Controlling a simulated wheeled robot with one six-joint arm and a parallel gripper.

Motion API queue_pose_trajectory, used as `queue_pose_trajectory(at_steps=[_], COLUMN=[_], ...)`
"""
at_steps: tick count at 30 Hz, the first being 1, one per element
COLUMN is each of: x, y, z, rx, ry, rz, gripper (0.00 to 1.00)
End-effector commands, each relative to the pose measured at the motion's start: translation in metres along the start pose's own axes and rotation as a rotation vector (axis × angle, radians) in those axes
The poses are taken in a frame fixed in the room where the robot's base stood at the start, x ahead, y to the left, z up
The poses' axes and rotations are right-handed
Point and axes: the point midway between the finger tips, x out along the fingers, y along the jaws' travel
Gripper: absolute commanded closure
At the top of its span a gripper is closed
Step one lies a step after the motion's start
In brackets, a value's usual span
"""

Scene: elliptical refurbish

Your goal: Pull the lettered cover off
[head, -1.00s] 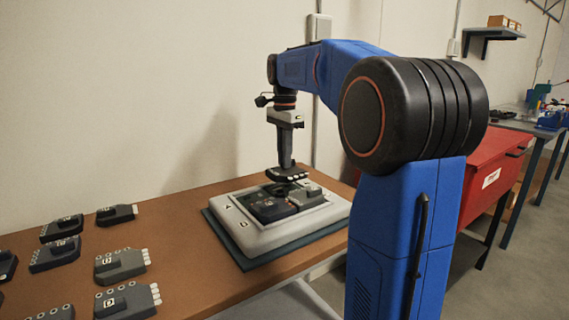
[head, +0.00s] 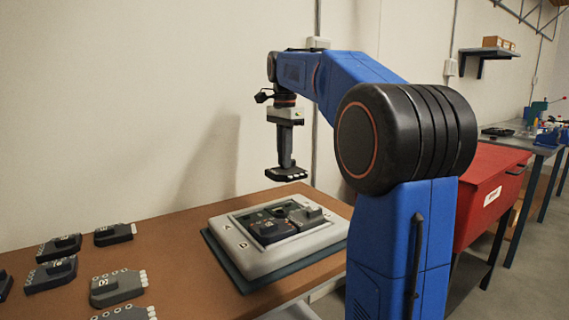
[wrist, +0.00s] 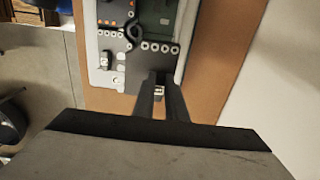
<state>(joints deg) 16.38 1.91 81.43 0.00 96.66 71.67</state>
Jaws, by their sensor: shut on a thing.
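My gripper (head: 286,163) is shut on a dark cover (head: 287,174) with a row of pale studs along its edge. The cover hangs roughly level, clear above the pale grey console (head: 228,225), with a visible gap beneath it. No letter on it can be read from here. On the console, other dark covers (head: 272,231) and a grey one (head: 306,215) sit in place, beside an open dark recess (head: 262,214). In the wrist view the fingers (wrist: 160,92) close at a dark plate with round holes (wrist: 155,47); the fingers hide part of it.
Several loose lettered covers (head: 118,287) lie on the brown table (head: 180,240) at left. The console rests on a dark teal base (head: 240,278). A wall stands close behind; a red cabinet (head: 490,200) is at right.

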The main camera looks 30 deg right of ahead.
Motion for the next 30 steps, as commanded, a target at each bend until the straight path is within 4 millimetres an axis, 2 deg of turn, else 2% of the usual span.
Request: queue_pose_trajectory(at_steps=[30], x=[-0.062], y=[0.000], z=[0.000], rx=[0.000], ry=[0.000], rz=[0.000], gripper=[1.00])
